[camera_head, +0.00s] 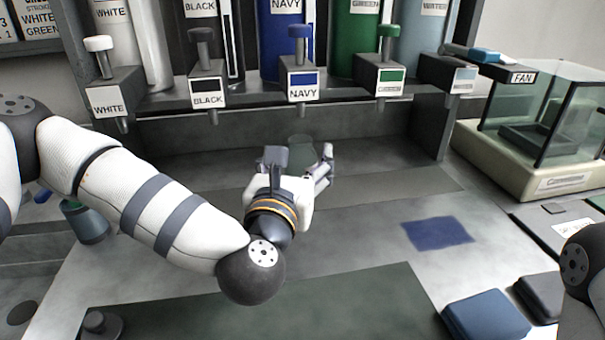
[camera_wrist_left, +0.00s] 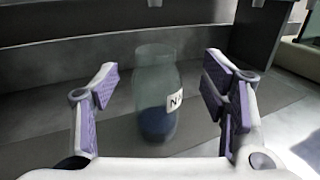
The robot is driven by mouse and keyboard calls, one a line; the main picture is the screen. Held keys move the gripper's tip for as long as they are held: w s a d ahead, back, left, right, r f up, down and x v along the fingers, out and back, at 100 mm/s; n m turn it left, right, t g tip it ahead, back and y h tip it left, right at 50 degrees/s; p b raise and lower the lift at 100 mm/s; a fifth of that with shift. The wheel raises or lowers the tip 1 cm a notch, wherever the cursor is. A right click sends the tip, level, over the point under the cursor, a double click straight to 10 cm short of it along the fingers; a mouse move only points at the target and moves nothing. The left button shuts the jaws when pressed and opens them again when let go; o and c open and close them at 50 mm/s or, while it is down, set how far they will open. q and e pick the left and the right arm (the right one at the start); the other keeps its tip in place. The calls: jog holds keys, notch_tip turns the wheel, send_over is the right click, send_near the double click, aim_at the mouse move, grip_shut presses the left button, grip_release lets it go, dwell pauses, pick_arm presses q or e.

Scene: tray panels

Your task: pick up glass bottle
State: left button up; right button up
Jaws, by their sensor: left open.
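The glass bottle (camera_wrist_left: 155,85) stands upright in the left wrist view, clear greenish glass with dark blue contents at its bottom and a white label starting with "N" on its right side. My left gripper (camera_wrist_left: 161,88) is open, with one purple-padded finger on each side of the bottle and gaps showing between pads and glass. In the head view, only the top of the bottle (camera_head: 301,144) shows beyond my left gripper (camera_head: 302,170); my wrist hides the rest. My right gripper is out of view; part of my right arm shows at the right edge.
A rack of dispensers with a NAVY tap (camera_head: 302,86) stands behind the bottle. A dark green mat (camera_head: 330,305) and a navy patch (camera_head: 437,234) lie on the bench. A blue pad (camera_head: 485,316) lies front right.

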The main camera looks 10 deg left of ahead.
aim_at(298, 149)
pick_arm(q)
jog(key=w, duration=0.3)
jog(key=w+b, duration=0.1)
jog(key=shift+w+a, duration=0.25)
jog(key=shift+w+r, duration=0.1)
jog(key=shift+r, duration=0.15)
jog(key=shift+c, duration=0.6)
grip_shut()
